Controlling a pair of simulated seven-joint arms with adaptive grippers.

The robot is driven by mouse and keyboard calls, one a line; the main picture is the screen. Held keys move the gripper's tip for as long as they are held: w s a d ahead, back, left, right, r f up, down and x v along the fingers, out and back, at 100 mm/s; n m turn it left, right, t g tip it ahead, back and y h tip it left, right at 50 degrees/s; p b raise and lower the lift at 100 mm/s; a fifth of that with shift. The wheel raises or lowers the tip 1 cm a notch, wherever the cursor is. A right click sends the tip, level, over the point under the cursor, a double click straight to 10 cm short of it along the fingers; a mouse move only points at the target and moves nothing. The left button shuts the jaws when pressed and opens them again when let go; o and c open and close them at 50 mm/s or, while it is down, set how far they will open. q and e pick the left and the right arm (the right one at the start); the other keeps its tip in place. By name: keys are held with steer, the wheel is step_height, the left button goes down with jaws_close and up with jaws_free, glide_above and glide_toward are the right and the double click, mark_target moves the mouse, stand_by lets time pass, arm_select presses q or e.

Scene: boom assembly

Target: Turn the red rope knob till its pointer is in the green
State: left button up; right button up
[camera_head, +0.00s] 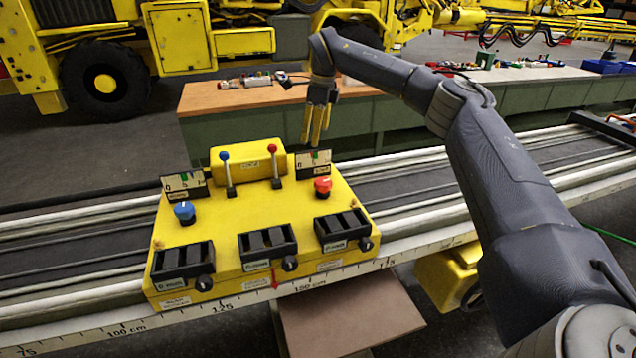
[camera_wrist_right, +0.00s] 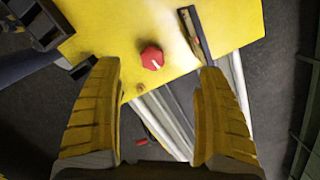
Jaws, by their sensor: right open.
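The red rope knob (camera_head: 323,185) sits at the right side of the yellow control box (camera_head: 255,210), with a white mark on its top. It also shows in the right wrist view (camera_wrist_right: 151,58), its white mark toward the lower right. A dial plate (camera_head: 313,163) with a small green part stands just behind it; its needle is too small to read. In the right wrist view this plate (camera_wrist_right: 194,35) is almost edge-on. My right gripper (camera_head: 315,140) is open and empty, pointing down above and behind the knob, apart from it. My left gripper is out of view.
A blue knob (camera_head: 184,211), a blue-topped lever (camera_head: 227,175) and a red-topped lever (camera_head: 274,165) are on the same box. Black slotted blocks (camera_head: 266,243) line its front. The box rests on a pale rail (camera_head: 420,190). A long bench (camera_head: 240,98) stands behind.

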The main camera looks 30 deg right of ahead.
mark_target(323, 181)
steer(key=shift+g+h, duration=0.4)
steer(key=shift+g, duration=0.3)
steer(key=s+f, duration=0.1)
steer(key=f, duration=1)
steer(key=s+d+f, duration=0.1)
steer(key=f, duration=0.4)
steer(key=shift+s+d+f, duration=0.1)
steer(key=shift+s+f, duration=0.2)
steer(key=shift+c, duration=0.5)
steer(key=c, duration=1.2)
steer(key=shift+m, duration=0.3)
